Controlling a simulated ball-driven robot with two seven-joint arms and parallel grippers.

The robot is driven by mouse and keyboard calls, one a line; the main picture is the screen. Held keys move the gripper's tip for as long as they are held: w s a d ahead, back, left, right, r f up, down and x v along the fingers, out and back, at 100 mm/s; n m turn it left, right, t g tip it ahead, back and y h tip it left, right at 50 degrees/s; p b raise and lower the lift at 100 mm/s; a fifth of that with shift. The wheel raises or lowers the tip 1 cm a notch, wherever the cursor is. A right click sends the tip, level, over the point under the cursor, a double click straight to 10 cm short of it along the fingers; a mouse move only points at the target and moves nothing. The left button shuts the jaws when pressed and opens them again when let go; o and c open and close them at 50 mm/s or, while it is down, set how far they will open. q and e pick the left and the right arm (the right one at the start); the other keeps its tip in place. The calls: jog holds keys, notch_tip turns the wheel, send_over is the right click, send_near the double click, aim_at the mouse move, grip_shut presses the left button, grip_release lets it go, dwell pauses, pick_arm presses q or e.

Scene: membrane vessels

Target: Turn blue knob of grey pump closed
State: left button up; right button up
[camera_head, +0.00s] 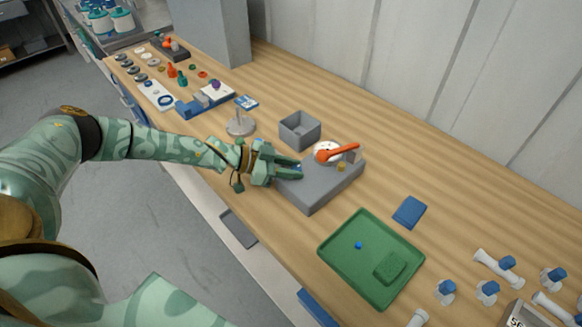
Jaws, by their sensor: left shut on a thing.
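The grey pump (325,188) is a low grey block on the wooden bench. A white round part with an orange-red lever (338,153) sits on its far side, with a small yellowish piece beside it. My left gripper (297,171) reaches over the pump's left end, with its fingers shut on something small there. A speck of blue shows at the fingertips, which fits the blue knob (299,166); the fingers hide most of it. My right gripper is not in view.
A grey open box (300,130) stands just behind the pump. A green tray (371,259) with a small blue item and green block lies in front, right. A blue pad (409,212) and white fittings with blue caps (498,265) lie right. A grey round stand (240,124) is left.

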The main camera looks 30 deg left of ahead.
pick_arm(q)
jog(key=o, duration=1)
jog(key=shift+w, duration=0.1)
jog(key=shift+r, duration=0.1)
jog(key=p+v, duration=0.2)
jog(key=v, duration=1.4)
jog(key=shift+a, duration=0.1)
